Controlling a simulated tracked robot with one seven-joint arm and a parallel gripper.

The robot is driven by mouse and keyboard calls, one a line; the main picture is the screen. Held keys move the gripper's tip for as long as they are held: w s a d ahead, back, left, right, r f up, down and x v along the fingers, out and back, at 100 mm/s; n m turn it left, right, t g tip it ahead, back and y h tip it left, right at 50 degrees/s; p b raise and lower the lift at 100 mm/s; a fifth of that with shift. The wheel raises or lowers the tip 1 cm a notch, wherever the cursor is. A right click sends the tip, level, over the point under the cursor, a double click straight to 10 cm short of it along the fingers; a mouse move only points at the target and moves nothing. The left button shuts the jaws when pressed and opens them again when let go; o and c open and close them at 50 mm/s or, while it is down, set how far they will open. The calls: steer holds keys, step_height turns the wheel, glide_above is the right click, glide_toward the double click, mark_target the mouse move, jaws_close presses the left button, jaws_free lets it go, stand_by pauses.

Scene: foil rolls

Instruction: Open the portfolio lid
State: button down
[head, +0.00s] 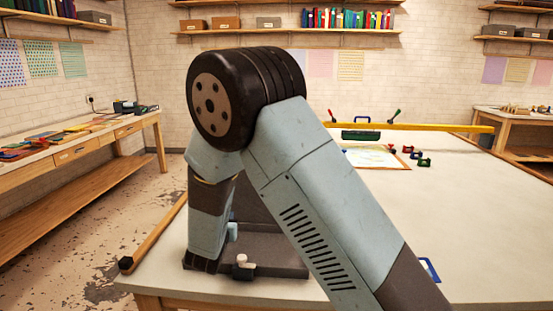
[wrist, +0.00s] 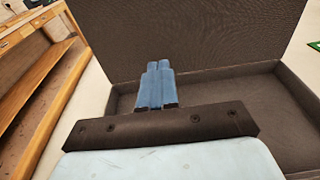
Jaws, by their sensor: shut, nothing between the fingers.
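The portfolio is a dark grey, shallow box on the near left of the table; its base (head: 285,262) shows below my arm in the head view. Its lid (head: 256,212) stands raised at the back, partly hidden by my arm. In the wrist view the lid (wrist: 200,35) rises as a broad dark panel behind the fingers, and the open base (wrist: 262,98) shows its inside and right wall. My gripper (wrist: 158,68) has its blue fingers together and empty, in front of the lid. Whether they touch it I cannot tell.
A small pale knob (head: 241,262) is at the portfolio's front. A framed picture (head: 372,157), a yellow bar (head: 430,127) and small clamps (head: 424,162) are farther back. The table's right side (head: 480,220) is mostly clear.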

steer(key=shift+s+a+r, duration=0.1)
steer(key=shift+s+r, duration=0.05)
steer(key=shift+s, duration=0.75)
steer(key=shift+s+a+r, duration=0.1)
steer(key=shift+s+r, duration=0.1)
steer(key=shift+s, duration=0.65)
steer(key=shift+s+r, duration=0.15)
steer(key=shift+s, duration=0.75)
steer(key=d+r+m+g+h, duration=0.35)
steer(key=d+r+m, duration=0.2)
steer(key=d, duration=0.65)
steer(key=d+r+m+g+h, duration=0.4)
steer(key=d+m, duration=0.3)
steer(key=d, duration=0.4)
steer(key=s+d+r+m+g+y, duration=0.2)
steer(key=s+d+r+m+g, duration=0.3)
steer(key=s+d+m, duration=0.7)
steer(key=s+d+r+m+t+y, duration=0.1)
steer(key=s+d+r+m+y, duration=0.1)
steer(key=s+m, duration=0.3)
steer(key=s+d+r+m+t+y, duration=0.1)
steer(key=s+r+m+y, duration=0.3)
steer(key=s, duration=0.6)
steer(key=shift+d+r+m+y, duration=0.45)
steer(key=shift+d+m, duration=0.15)
steer(key=shift+m, duration=0.15)
